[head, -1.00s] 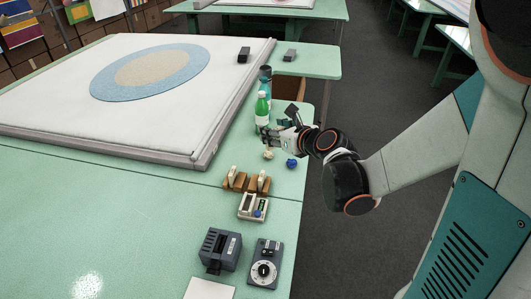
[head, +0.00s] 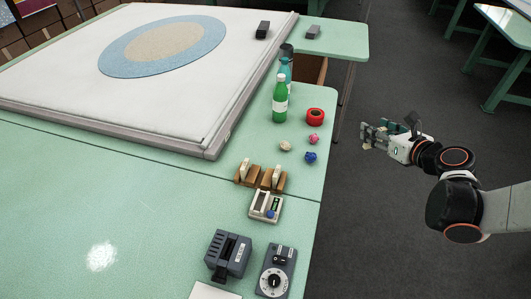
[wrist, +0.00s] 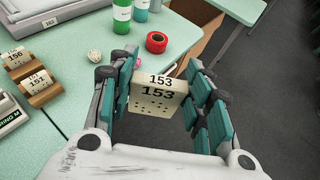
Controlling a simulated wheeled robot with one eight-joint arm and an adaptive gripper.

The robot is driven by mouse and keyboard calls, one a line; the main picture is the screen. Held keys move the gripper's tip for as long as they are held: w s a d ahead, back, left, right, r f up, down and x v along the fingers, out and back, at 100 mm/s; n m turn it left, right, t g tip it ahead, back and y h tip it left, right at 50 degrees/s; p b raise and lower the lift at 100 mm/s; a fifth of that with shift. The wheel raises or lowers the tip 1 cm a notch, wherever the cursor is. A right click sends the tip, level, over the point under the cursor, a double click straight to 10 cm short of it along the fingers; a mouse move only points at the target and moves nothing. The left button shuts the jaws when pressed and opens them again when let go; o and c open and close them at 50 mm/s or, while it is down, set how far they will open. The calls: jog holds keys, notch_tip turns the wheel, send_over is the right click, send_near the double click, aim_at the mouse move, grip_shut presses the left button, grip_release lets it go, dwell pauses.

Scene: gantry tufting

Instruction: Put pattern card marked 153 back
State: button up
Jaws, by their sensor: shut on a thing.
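The cream pattern card marked 153 (wrist: 157,103) is between the teal pads of my gripper (wrist: 160,85) in the wrist view, its number and a pattern of holes facing the camera. My gripper is shut on it. In the head view my gripper (head: 374,136) is off the table's right edge, over the dark floor, and the card is small and partly hidden there. Two wooden holders stand on the table, left of the gripper. In the wrist view, the farther holder (wrist: 18,66) bears a card marked 156 and the nearer holder (wrist: 43,95) one marked 151.
Near the table's right edge are a green bottle (head: 280,101), a red tape roll (head: 316,117) and small pink (head: 314,138), cream (head: 286,146) and blue (head: 310,157) balls. A cream device (head: 266,206) stands before the holders. Grey devices (head: 229,253) stand nearer. A large white frame (head: 150,115) fills the left.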

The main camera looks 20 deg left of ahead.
jog(key=s+a+f+n+g+y+b, duration=0.15)
jog(key=s+a+f+n+g, duration=0.25)
jog(key=a, duration=0.6)
jog(key=s+a+f+n+g+y+b, duration=0.1)
jog(key=s+a+f+n+g+y, duration=0.2)
jog(key=a, duration=0.8)
jog(key=s+a+f+n+g+b, duration=0.1)
jog(key=s+a+f+n+g, duration=0.35)
jog(key=a, duration=0.55)
jog(key=shift+w+f+b, duration=0.2)
jog(key=shift+f+b, duration=0.75)
jog(key=shift+f, duration=0.55)
jog(key=shift+w+f+b, duration=0.15)
jog(key=shift+f+b, duration=0.8)
jog(key=shift+f, duration=0.5)
jog(key=shift+f+b, duration=0.5)
jog(key=shift+f, duration=0.05)
jog(key=o, duration=1.1)
jog(key=shift+o, duration=0.2)
jog(key=v, duration=1.2)
jog(key=shift+w, duration=0.2)
